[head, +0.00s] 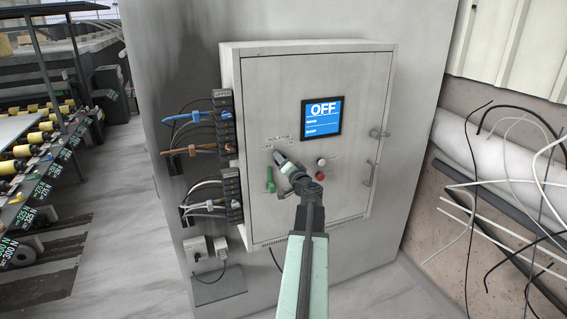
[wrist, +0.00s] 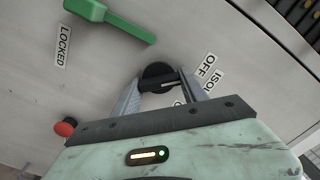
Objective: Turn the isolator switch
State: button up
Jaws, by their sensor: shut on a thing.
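The isolator switch is a round black knob (wrist: 157,72) on the grey panel door, seen in the wrist view with a bar across it. My gripper (wrist: 160,85) is shut on this knob, one finger on each side. Printed OFF and partly hidden ISOL lettering show just right of the knob. In the head view my gripper (head: 280,160) reaches the lower left of the panel door (head: 350,95) and hides the knob. The screen (head: 321,117) on the door reads OFF.
A green handle (wrist: 105,18) beside a LOCKED label is close to the knob; it also shows in the head view (head: 270,179). A red button (head: 320,177) and a pale button (head: 321,161) are right of my gripper. Cables (head: 190,150) run along the cabinet's left side.

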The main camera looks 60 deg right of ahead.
jog(key=o, duration=1.4)
jog(key=shift+c, duration=0.2)
jog(key=v, duration=0.7)
jog(key=shift+s+a, duration=0.25)
